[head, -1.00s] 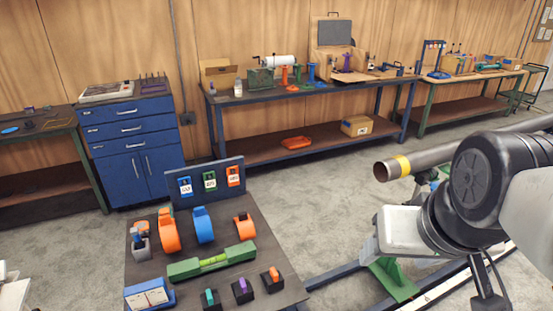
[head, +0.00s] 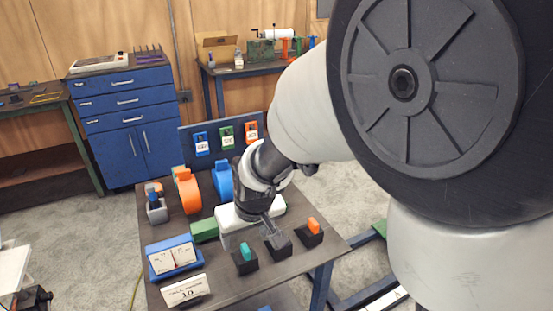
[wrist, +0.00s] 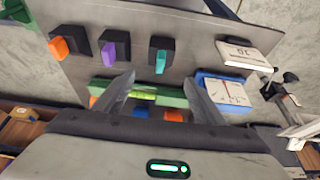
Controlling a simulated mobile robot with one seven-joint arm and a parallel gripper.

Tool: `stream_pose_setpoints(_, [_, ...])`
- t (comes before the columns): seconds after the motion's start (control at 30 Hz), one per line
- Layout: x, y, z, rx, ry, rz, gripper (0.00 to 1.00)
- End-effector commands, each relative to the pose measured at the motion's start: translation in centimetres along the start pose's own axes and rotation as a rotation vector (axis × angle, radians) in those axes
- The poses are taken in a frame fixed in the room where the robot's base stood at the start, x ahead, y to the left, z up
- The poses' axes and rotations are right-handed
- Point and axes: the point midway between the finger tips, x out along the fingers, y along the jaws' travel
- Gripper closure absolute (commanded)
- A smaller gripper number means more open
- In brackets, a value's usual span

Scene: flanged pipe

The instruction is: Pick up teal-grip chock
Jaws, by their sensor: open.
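The teal-grip chock (head: 245,262) is a dark block with an upright teal grip, standing near the front edge of the small bench (head: 218,292). In the wrist view the teal-grip chock (wrist: 160,62) stands upright just beyond the gap between my fingertips. My gripper (head: 272,228) is over the bench, pointing down near the purple-grip chock, which it partly covers in the head view. My gripper (wrist: 162,92) is open and empty in the wrist view. Its fingers are apart from the teal-grip chock.
The purple-grip chock (wrist: 108,48) and orange-grip chock (wrist: 63,46) stand in a row beside the teal one. A white card stand (head: 186,290) and blue booklet stand (head: 172,257) are to its left. A green level (head: 205,230) lies behind. Orange and blue tape rolls stand farther back.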

Motion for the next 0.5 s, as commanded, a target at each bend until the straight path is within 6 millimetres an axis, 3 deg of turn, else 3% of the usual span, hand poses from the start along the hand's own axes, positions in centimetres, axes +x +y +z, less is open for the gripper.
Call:
stream_pose_setpoints(0.03, [1.6, 0.1, 0.2, 0.002, -0.004, 0.002, 0.36])
stream_pose_setpoints(0.2, [4.7, 0.1, 0.2, 0.002, -0.002, 0.001, 0.36])
stream_pose_setpoints(0.5, [7.0, 0.0, 0.1, 0.000, -0.001, 0.000, 0.36])
